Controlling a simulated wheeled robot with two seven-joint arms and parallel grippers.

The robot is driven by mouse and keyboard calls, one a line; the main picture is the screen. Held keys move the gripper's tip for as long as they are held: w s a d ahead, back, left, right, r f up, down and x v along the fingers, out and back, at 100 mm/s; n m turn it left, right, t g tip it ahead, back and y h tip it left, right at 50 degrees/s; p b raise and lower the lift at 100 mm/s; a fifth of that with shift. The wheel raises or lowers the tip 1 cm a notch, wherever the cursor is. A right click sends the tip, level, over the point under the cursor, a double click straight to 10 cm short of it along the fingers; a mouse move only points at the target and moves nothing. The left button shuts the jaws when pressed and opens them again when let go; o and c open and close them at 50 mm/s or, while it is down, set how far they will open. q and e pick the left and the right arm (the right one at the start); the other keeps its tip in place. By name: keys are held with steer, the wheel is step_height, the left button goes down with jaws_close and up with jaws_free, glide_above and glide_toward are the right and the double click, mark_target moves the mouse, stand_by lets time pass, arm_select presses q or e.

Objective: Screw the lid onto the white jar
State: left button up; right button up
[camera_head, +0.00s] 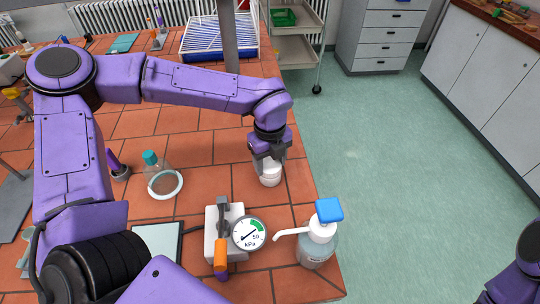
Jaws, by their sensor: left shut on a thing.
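The small white jar (270,180) stands on the tiled bench near its right edge. My left gripper (268,164) points down right over the jar and is shut around the white lid at its top. The lid is mostly hidden by the fingers, and I cannot tell how far it is seated or whether it is level. Part of my right arm shows at the lower right corner, but its gripper is out of view.
A pressure gauge (249,234) with an orange-handled device and a blue-topped pump bottle (317,243) stand in front of the jar. A teal-capped flask (158,178) stands to the left. A white wire rack (215,38) is at the back. The floor right of the bench is clear.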

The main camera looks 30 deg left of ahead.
arm_select(q)
steer(key=shift+s+f, duration=0.1)
steer(key=m+p, duration=0.3)
steer(key=shift+r, duration=0.3)
steer(key=shift+f+m+p, duration=0.15)
steer(key=shift+m+p, duration=0.35)
steer(key=shift+m, duration=0.1)
steer(key=shift+f, duration=0.2)
